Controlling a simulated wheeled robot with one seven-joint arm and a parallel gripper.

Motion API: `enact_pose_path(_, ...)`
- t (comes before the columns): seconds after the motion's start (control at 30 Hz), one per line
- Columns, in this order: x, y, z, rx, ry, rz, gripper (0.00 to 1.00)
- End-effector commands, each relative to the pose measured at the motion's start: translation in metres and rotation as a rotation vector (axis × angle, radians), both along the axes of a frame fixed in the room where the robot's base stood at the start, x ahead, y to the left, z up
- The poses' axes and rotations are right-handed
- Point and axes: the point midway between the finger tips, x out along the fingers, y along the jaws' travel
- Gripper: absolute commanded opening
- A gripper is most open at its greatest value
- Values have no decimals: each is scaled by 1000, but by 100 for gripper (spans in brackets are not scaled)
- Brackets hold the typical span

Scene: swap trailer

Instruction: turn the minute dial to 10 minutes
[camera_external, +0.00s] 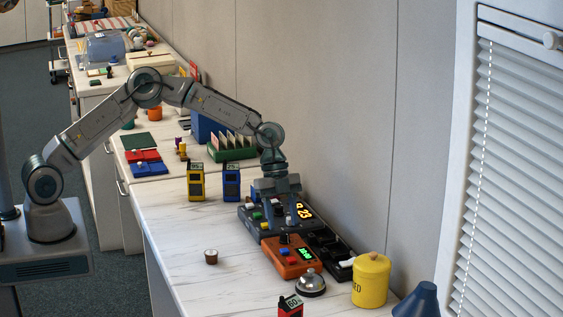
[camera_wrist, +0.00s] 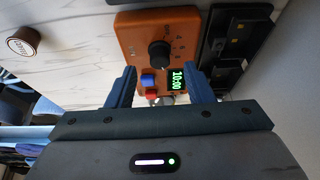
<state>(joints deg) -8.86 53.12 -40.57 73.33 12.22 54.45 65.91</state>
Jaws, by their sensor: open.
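The orange timer box (camera_external: 290,262) lies on the white counter near the wall; it also shows in the wrist view (camera_wrist: 131,33). Its black round dial (camera_wrist: 159,55) is near the middle of its face. Its small screen (camera_wrist: 176,80) glows green and reads 10:00. A blue button (camera_wrist: 148,79) and a red button sit beside the screen. My gripper (camera_wrist: 160,73) is open, its two fingers apart with nothing between them. In the wrist view the dial appears just beyond the fingertips, apart from them. In the outside view my gripper (camera_external: 279,218) points down over the boxes.
A dark box (camera_external: 256,225) with a yellow "23" display adjoins the orange one. A black switch strip (camera_external: 325,240) lies by the wall. A bell (camera_external: 311,284), yellow canister (camera_external: 371,281) and red device (camera_external: 290,307) stand in front. The left counter is mostly clear around a small brown cup (camera_external: 211,257).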

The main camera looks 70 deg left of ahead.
Motion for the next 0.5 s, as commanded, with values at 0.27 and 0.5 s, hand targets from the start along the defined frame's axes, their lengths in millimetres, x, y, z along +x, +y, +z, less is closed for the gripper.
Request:
enact_pose_path(0.27,1,26,61,1,-4,3,47)
enact_pose_path(0.5,0,39,92,1,-2,0,47)
